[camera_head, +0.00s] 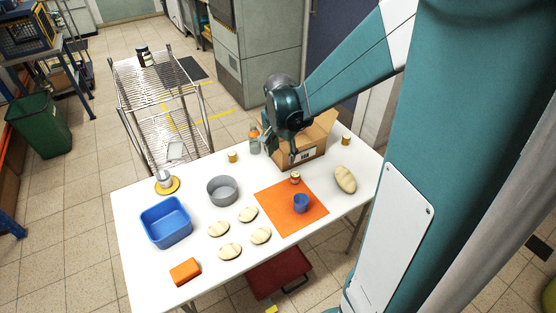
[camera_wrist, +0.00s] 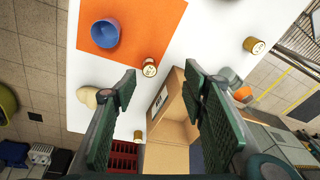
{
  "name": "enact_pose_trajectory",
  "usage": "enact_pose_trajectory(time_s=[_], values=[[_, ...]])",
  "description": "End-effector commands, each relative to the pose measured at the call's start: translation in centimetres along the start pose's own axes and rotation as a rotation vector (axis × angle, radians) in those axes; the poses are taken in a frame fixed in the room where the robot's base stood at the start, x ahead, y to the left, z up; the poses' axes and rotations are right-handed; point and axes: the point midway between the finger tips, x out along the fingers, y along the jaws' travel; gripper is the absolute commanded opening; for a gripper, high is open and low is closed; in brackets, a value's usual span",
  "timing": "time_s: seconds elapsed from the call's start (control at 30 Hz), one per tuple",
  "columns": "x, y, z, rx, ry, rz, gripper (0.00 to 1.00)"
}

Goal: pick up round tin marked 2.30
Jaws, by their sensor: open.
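Three small round tins with gold sides stand on the white table. One tin (camera_head: 295,177) is at the far edge of the orange mat; it also shows in the wrist view (camera_wrist: 149,67), just beyond and between my fingertips. A second tin (camera_head: 232,157) is left of the cardboard box, and in the wrist view (camera_wrist: 254,46) it is at upper right. A third tin (camera_head: 346,140) is right of the box, low in the wrist view (camera_wrist: 138,134). I cannot read the marking 2.30 on any. My gripper (camera_head: 293,156) (camera_wrist: 160,80) is open and empty above the table, near the mat-edge tin.
The open cardboard box (camera_head: 306,151) stands close beside my gripper. A blue cup (camera_head: 301,204) is on the orange mat (camera_head: 276,217). A grey round pan (camera_head: 222,191), blue bin (camera_head: 166,222), orange block (camera_head: 185,271), bottle (camera_head: 254,142) and several pale loaf-like items (camera_head: 345,179) stand around.

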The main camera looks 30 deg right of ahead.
Motion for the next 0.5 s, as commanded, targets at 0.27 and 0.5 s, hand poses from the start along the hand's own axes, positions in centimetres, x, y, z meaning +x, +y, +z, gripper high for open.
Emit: enact_pose_trajectory(time_s=[0.27,0.5], values=[[5.2,0.3,-2.5,0.149,-0.019,0.058,0.43],[9.5,0.9,-4.3,0.275,-0.032,0.108,0.43]])
